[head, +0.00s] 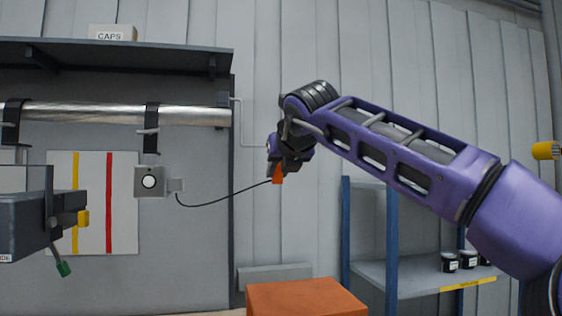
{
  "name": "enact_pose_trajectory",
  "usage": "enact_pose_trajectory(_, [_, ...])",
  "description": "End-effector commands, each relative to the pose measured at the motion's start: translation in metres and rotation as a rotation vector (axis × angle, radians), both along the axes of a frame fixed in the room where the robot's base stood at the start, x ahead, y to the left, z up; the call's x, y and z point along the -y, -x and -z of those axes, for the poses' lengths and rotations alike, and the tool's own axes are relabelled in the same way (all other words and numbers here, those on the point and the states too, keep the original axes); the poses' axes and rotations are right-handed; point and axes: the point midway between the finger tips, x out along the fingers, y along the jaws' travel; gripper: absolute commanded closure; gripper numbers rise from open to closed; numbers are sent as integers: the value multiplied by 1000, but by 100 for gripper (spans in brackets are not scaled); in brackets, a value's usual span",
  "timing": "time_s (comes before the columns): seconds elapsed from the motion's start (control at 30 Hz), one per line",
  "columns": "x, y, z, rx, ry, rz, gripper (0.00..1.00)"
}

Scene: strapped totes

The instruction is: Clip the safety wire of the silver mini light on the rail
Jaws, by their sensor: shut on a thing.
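The silver mini light (143,187) hangs below the silver rail (185,116) on a black strap clamp (151,143). A thin black safety wire (225,197) runs from the light's right side, sags, and rises to an orange clip (278,177). My gripper (279,170) is shut on the orange clip at the wire's free end. It is to the right of the rail's end and lower than the rail, apart from it. The fingertips are small and partly hidden by the dark wrist.
A dark shelf (120,54) with a CAPS box (113,33) is above the rail. A dark grey fixture (25,222) with a green-tipped cable (63,268) is at left. An orange box (305,300) stands below my gripper. Blue-posted shelving (390,235) holds jars at right.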

Motion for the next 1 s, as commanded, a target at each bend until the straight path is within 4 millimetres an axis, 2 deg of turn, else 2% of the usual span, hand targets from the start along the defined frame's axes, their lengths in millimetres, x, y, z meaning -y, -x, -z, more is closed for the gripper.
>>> enact_pose_trajectory(1.0, [-23,-79,-2,-1,-1,-1,100])
